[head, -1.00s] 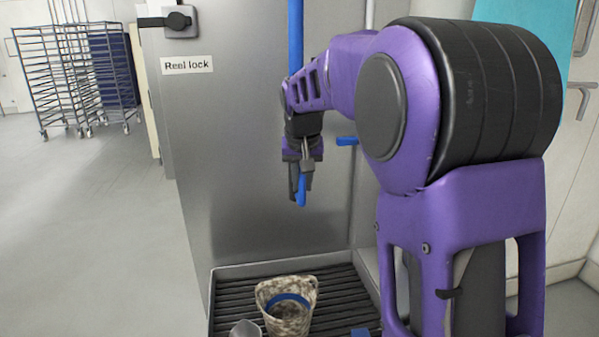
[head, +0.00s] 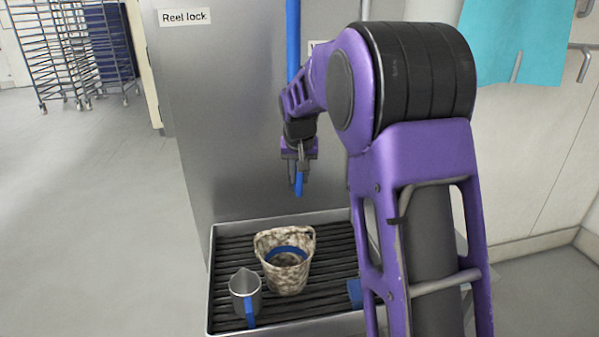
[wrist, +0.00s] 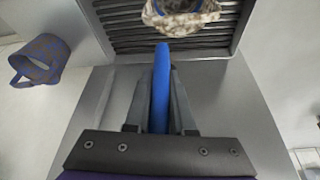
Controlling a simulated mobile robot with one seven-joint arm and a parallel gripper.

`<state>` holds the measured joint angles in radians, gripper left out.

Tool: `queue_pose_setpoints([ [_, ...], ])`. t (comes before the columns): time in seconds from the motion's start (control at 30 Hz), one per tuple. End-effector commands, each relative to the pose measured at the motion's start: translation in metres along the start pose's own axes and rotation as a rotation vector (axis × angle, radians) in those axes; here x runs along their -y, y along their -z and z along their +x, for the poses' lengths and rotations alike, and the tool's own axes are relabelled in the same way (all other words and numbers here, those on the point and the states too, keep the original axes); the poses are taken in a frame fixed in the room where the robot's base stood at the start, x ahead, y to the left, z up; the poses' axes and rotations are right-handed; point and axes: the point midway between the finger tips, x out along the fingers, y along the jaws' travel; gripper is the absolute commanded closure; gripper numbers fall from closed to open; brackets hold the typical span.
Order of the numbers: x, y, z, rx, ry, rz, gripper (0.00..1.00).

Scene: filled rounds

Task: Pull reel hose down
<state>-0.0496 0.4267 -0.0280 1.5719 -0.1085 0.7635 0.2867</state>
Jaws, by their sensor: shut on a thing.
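The blue reel hose (head: 293,40) hangs down the steel panel, passing behind my arm. Its lower end shows below my gripper (head: 298,182) in the head view. In the wrist view the hose (wrist: 161,85) lies between the two fingers of my gripper (wrist: 160,98), which are shut on it, with its tip pointing toward the grated tray. My gripper is above the tray and in front of the panel. The top of the hose is out of view.
A speckled bucket (head: 287,272) with blue inside and a metal jug (head: 245,290) with a blue handle stand on the grated tray (head: 225,236). A "Reel lock" label (head: 185,17) is on the panel. Wire racks (head: 70,50) stand far left.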

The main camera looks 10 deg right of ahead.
Motion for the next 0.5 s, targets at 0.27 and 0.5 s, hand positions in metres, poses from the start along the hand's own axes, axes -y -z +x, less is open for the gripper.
queue_pose_setpoints([
  [0.27, -0.0002, -0.0020, 0.0014, 0.006, -0.001, 0.000, 1.00],
  [0.5, -0.0001, -0.0008, 0.0005, 0.003, -0.001, 0.000, 0.48],
])
